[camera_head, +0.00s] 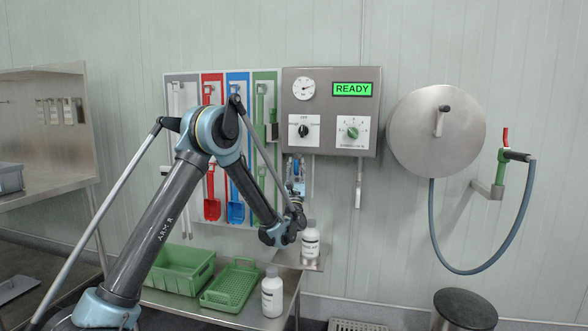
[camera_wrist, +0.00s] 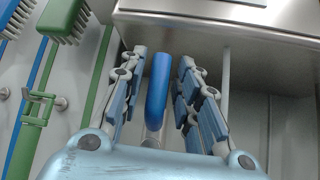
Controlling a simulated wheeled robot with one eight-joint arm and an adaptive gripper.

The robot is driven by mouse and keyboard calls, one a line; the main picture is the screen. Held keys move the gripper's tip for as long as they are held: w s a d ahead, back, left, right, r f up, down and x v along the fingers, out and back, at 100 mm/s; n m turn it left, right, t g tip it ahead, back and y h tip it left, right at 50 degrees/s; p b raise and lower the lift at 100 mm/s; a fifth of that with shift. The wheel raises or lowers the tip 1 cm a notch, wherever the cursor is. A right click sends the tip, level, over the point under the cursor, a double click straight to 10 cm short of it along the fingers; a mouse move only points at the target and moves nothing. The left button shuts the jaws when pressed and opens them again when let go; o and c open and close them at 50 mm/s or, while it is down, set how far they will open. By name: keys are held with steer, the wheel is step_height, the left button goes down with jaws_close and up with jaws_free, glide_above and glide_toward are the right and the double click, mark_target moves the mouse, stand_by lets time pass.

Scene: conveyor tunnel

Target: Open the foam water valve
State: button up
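A blue valve handle (camera_wrist: 158,88), a rounded upright bar on a metal stem, stands below the steel control box in the wrist view. My gripper (camera_wrist: 164,58) points up, with its fingers spread on both sides of the handle. Gaps show between the handle and the finger pads, more clearly on the right. In the head view my gripper (camera_head: 297,187) is just under the control box (camera_head: 330,77). The handle cannot be told apart from the blue finger pads there. The box carries a gauge, a green READY display (camera_head: 352,89), a black knob (camera_head: 304,131) and a green knob (camera_head: 352,133).
A bottle (camera_head: 310,239) stands on a small shelf close to my wrist. Another bottle (camera_head: 272,293) and green baskets (camera_head: 230,286) are on the steel table below. Coloured tools hang left of the box. A hose reel (camera_head: 437,132) is at right.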

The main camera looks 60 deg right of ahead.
steer(key=shift+a, duration=0.1)
steer(key=v, duration=1.2)
steer(key=shift+w+f, duration=0.1)
stand_by(0.3)
steer(key=shift+w, duration=0.1)
